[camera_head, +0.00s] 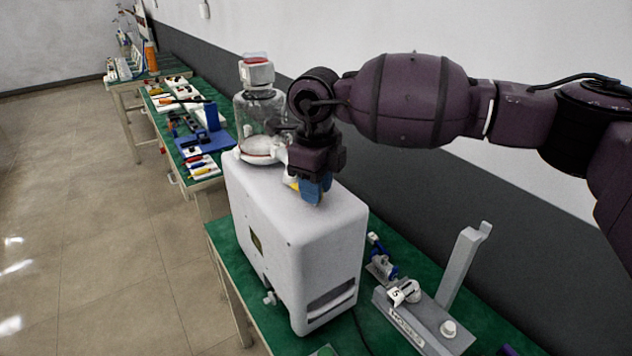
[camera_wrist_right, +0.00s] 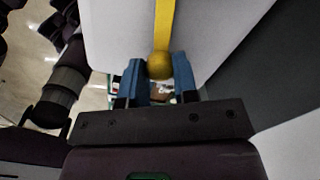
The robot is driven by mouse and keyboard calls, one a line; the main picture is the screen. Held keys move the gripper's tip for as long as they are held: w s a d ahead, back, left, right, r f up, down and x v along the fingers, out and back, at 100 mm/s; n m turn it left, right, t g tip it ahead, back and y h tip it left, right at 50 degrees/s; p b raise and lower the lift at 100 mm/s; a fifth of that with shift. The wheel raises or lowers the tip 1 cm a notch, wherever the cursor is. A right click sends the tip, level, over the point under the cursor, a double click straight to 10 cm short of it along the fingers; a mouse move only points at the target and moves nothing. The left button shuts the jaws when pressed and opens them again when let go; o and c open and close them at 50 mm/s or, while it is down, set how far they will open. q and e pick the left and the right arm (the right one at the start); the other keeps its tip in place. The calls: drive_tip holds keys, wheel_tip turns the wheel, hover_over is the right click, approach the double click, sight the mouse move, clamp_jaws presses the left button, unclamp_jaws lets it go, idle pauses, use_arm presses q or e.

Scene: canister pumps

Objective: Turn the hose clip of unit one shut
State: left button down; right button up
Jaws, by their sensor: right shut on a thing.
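The canister pump unit is a white box-shaped housing (camera_head: 290,225) on the green bench, with a clear canister (camera_head: 252,115) on its far end. I cannot read a unit number on it. My right gripper (camera_head: 312,190), with blue fingers, is over the housing's top near the canister. In the right wrist view, the right gripper (camera_wrist_right: 160,78) is shut on a yellow lever's round knob (camera_wrist_right: 160,65). The yellow bar (camera_wrist_right: 164,25) runs away from the fingers across the white surface. I cannot see what the lever is fixed to, nor a hose. My left gripper is not in view.
A grey stand with a labelled base (camera_head: 412,322) and a small blue-and-white fitting (camera_head: 383,265) stand right of the housing. Farther benches (camera_head: 165,95) hold tools and parts. The wall (camera_head: 440,190) runs close behind the bench. The floor (camera_head: 110,220) at left is clear.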

drive_tip(key=shift+m, duration=1.2)
drive_tip(key=o, duration=0.9)
wheel_tip(320, 180, up, 11)
drive_tip(key=shift+f, duration=0.1)
